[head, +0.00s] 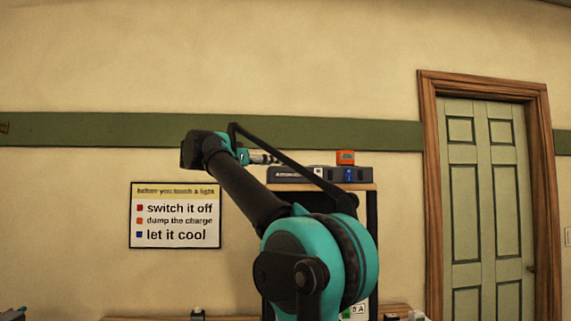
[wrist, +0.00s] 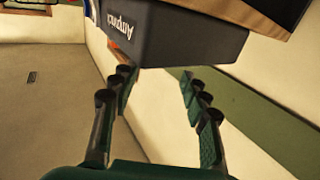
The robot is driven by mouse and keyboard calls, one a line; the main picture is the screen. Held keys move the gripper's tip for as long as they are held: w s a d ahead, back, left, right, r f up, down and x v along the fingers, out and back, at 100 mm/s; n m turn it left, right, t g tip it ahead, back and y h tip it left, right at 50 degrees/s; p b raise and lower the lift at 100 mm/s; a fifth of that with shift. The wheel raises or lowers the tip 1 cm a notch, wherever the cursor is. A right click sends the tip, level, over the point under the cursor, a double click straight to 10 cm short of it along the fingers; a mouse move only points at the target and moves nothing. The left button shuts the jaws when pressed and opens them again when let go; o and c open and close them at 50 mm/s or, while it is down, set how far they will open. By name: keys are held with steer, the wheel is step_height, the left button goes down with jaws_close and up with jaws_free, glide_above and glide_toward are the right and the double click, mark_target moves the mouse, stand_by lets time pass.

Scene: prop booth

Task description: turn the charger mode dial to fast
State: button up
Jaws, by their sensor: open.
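The charger appears to be the dark, lettered box (head: 308,175) on top of a shelf unit in the head view. A small blue panel with a white mark (head: 349,174) is on its front; I cannot make out a dial or its setting. In the wrist view the box (wrist: 190,38) fills the top middle, with white lettering on its side. My gripper (wrist: 157,76) is open and empty, its fingers spread just short of the box.
An orange block (head: 345,157) sits on the box. The wooden shelf top (head: 367,187) is under it. A wall sign (head: 175,215) hangs at left and a green door (head: 487,200) stands at right. Small items line the bottom edge of the head view.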

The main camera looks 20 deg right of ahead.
mark_target(286, 162)
steer(key=x, duration=0.7)
steer(key=shift+c, duration=0.4)
jaws_close()
